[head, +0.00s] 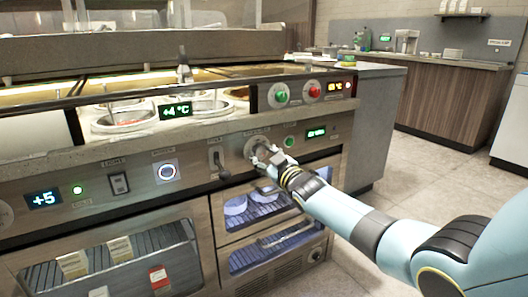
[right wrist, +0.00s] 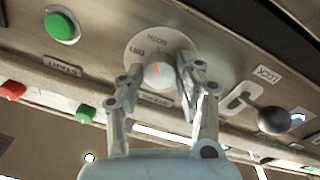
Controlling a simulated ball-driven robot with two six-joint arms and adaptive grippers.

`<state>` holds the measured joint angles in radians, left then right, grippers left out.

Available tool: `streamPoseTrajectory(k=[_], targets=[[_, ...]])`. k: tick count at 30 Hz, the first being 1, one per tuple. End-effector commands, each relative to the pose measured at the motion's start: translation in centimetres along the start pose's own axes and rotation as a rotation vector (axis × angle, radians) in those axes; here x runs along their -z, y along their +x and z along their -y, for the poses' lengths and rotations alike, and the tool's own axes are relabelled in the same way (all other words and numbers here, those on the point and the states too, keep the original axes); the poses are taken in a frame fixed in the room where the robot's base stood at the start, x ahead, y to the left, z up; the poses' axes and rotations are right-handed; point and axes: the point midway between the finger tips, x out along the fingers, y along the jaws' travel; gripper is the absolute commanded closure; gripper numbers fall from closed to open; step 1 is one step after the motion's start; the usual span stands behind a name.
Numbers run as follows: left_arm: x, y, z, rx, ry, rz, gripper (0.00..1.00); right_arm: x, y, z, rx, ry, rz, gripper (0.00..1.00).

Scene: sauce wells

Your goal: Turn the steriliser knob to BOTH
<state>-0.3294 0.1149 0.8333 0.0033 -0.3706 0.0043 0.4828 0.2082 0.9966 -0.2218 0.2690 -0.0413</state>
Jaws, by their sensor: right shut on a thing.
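The steriliser knob (right wrist: 160,77) is a pale knob with a red pointer mark, on a round light dial plate (right wrist: 148,42) in the right wrist view. Small lettering rings the plate; one word looks like DRY, the others are too blurred to read surely. The dial plate also shows in the head view (head: 251,143), on the counter's front panel, with the knob mostly hidden behind my gripper. My right gripper (right wrist: 160,88) has its two fingers on either side of the knob and is shut on it; it also shows in the head view (head: 262,153). My left gripper is not in view.
Beside the dial are a lever with a black ball (right wrist: 273,120), labelled LOCK, and a green button (right wrist: 62,26) near a START label. Below in the head view are glass-fronted drawers (head: 262,206). Sauce wells (head: 125,128) sit above left. Open floor (head: 420,175) lies right.

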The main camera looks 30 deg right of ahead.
Motion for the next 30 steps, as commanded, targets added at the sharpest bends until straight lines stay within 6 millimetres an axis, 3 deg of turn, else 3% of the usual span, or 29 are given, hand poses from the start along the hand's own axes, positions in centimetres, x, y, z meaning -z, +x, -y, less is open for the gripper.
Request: streamPoseTrajectory(k=[9,25,26,30], targets=[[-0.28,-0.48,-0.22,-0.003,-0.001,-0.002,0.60,-0.21,-0.11,0.11,0.000,0.120,0.012,0.97],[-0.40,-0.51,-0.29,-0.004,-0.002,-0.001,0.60,-0.33,-0.14,0.19,0.000,0.144,0.014,0.97],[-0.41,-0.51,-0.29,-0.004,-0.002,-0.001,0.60,-0.33,-0.14,0.19,0.000,0.144,0.014,0.64],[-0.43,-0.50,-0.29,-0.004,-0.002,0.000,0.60,-0.25,-0.11,0.15,0.000,0.143,0.013,0.46]])
